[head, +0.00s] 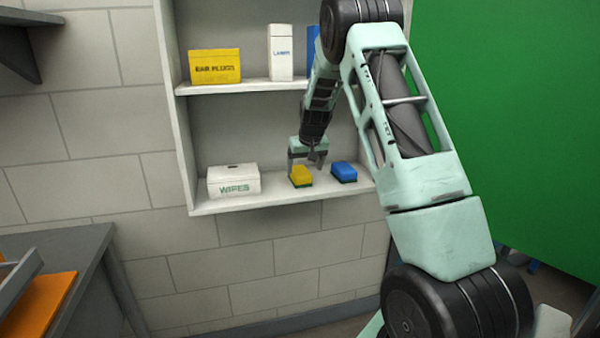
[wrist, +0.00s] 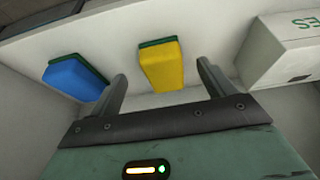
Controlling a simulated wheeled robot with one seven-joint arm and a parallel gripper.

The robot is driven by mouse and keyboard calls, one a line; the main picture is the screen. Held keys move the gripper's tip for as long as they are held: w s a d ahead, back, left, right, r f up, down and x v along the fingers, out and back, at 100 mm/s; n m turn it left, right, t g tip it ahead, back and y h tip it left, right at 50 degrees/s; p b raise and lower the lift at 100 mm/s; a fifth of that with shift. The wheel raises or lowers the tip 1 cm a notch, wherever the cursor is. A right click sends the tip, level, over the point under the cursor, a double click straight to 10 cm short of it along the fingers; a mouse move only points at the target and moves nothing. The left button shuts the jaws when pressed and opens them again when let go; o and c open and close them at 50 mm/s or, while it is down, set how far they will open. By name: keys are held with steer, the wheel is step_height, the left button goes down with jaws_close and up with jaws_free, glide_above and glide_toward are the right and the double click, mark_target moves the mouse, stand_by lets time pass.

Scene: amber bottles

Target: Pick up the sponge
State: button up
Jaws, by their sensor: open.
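A yellow sponge with a green scouring side (head: 300,176) lies on the lower shelf. A blue sponge with a green side (head: 344,172) lies on the same shelf to its right. In the wrist view, the yellow sponge (wrist: 161,66) lies beyond the fingertips, in line with the gap between the two fingers (wrist: 162,82). The blue sponge (wrist: 75,77) is outside the gap, left of the left finger.
A white wipes box (head: 233,181) stands on the lower shelf (head: 270,196), left of the yellow sponge. The upper shelf (head: 240,88) above holds a yellow ear plugs box (head: 215,67) and a white box (head: 281,52). A side wall (head: 172,110) bounds the shelves at left.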

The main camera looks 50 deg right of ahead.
mark_target(300, 170)
steer(key=shift+w+d+p, duration=0.2)
steer(key=shift+w+d, duration=0.15)
steer(key=shift+w, duration=0.35)
steer(key=shift+w+d+p, duration=0.2)
steer(key=shift+w+d, duration=0.15)
steer(key=shift+w, duration=0.3)
steer(key=shift+w+d+f, duration=0.15)
steer(key=shift+w+f, duration=0.1)
steer(key=p+x, duration=0.1)
steer(key=x, duration=0.3)
steer(key=shift+f+p, duration=0.2)
steer(key=shift+p, duration=0.2)
steer(key=c, duration=1.1)
steer(key=shift+r, duration=0.15)
